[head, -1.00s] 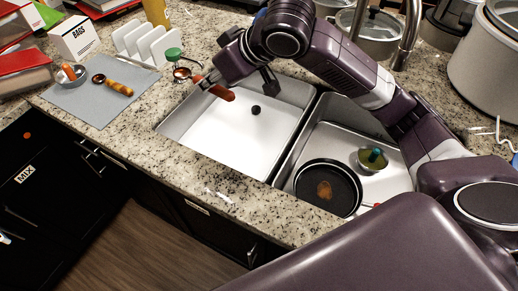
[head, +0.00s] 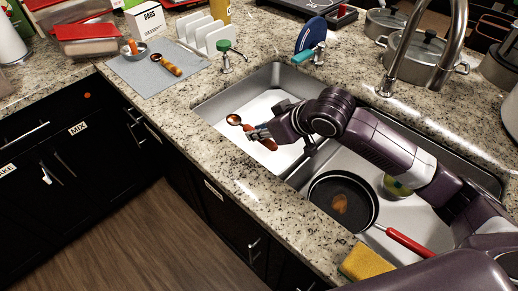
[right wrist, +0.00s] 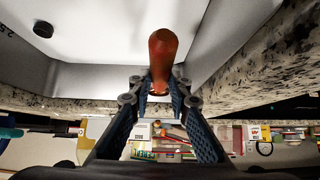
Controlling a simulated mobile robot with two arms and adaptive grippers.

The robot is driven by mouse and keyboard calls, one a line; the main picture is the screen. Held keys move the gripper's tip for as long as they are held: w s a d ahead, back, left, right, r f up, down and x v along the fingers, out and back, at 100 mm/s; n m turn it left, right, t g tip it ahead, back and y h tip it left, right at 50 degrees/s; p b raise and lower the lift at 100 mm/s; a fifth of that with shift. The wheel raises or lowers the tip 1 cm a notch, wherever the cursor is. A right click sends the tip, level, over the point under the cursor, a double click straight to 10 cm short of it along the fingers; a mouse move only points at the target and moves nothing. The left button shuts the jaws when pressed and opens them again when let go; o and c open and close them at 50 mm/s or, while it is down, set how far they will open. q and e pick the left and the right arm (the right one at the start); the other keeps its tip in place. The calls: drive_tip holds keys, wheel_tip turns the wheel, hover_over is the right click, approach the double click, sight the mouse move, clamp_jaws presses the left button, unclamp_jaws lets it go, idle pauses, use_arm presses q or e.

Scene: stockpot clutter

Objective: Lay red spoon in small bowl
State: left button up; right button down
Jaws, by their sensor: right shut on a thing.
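The red spoon has a red handle (head: 268,143) and a dark brown bowl end (head: 234,119). My right gripper (head: 260,133) is shut on its handle and holds it over the left sink basin. In the right wrist view the red handle (right wrist: 163,58) stands out between the fingertips (right wrist: 160,88); the spoon's bowl end is not visible there. A small metal bowl (head: 141,56) sits on the grey mat at the upper left, away from the gripper, with an orange thing in it. My left gripper is not in view.
A spoon with an orange handle (head: 167,65) lies on the grey mat (head: 145,80). A white rack (head: 205,35) and a green-topped dispenser (head: 226,50) stand nearby. The right basin holds a black pan (head: 350,190) and another bowl (head: 397,187). A yellow sponge (head: 366,262) lies on the front counter.

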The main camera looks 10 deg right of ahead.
wheel_tip(320, 180, down, 3)
drive_tip(key=shift+f, duration=0.15)
wheel_tip(320, 180, down, 4)
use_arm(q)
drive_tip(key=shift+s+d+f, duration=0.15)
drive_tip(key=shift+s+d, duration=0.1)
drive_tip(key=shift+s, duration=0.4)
use_arm(e)
drive_tip(key=shift+f, duration=0.1)
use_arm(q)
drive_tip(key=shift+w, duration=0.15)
use_arm(e)
drive_tip(key=shift+f, duration=0.5)
drive_tip(key=c, duration=1.8)
unclamp_jaws()
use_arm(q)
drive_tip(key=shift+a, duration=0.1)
